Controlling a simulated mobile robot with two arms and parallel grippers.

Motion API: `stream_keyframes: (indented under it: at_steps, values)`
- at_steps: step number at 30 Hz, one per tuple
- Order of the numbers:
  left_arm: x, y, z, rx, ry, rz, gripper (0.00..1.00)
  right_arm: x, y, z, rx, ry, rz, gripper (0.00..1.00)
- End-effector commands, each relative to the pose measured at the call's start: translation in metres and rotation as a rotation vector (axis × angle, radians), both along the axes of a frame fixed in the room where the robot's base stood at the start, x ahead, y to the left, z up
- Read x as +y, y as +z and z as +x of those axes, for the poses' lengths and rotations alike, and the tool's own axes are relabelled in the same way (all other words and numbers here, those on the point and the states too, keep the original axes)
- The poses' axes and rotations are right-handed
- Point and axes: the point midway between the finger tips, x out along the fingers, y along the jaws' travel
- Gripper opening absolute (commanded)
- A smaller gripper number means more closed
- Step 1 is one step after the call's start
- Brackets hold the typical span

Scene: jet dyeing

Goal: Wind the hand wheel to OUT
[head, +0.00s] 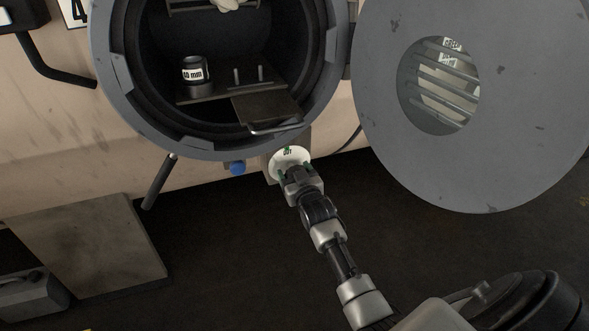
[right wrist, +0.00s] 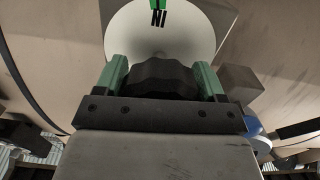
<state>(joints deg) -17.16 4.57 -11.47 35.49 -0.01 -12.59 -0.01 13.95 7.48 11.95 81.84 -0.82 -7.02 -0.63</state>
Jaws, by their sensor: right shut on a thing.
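The hand wheel's pale round dial (head: 289,155) sits on a small box below the round opening of the machine. In the right wrist view the dial (right wrist: 150,42) shows a green mark and the letters IN, upside down, at its upper part; OUT cannot be made out. My right gripper (head: 296,171) reaches the dial from below. In the right wrist view its green fingers (right wrist: 160,82) are shut on the dark ribbed hand wheel (right wrist: 160,73), one on each side. The gripper hides the wheel's lower part. My left gripper is not in view.
The round vessel opening holds a shelf (head: 215,91) with a small dark pot (head: 194,69) and two upright pins. A large round door (head: 510,105) stands open at the right. A blue knob (head: 237,168) sits left of the wheel. A bar (head: 158,182) slants down further left.

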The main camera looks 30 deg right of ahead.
Motion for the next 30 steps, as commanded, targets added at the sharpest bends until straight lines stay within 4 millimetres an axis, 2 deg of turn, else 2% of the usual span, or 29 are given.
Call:
stream_keyframes:
  at_steps: [12,29,30]
  values:
    - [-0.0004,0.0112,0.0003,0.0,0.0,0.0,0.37,0.0006,-0.0026,-0.0006,-0.04,-0.001,0.195,0.46]
    - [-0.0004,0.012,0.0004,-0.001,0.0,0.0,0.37,0.0009,-0.0036,-0.0006,-0.046,0.001,0.223,0.46]
    - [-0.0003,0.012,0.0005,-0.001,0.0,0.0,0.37,0.0009,-0.0036,-0.0006,-0.046,0.001,0.223,0.73]
